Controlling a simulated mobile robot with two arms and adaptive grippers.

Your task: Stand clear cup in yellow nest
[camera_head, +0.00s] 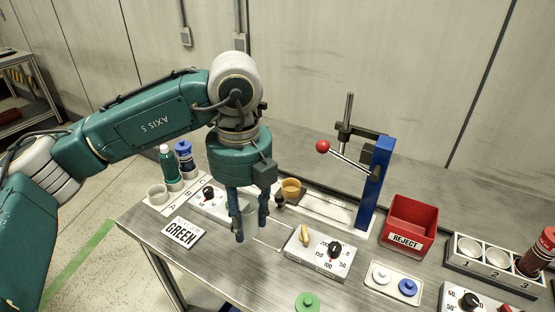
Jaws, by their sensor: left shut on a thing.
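My left gripper (251,228) hangs fingers down over the middle of the table, with a gap between its two fingers. It is shut on the clear cup, which is see-through, so I can hardly make out its outline between the fingers. The yellow nest (291,188) looks like a small round yellow holder on the table, just right of and behind the gripper. It stands near the foot of the blue press. I see nothing standing in it. My right gripper is not in view.
A blue press (374,186) with a red-knobbed lever (323,147) stands behind on the right. A dial box (319,254) is in front right of the gripper. A red reject bin (409,224) and numbered rack (492,266) stand at right. Bottles (185,157) stand at left.

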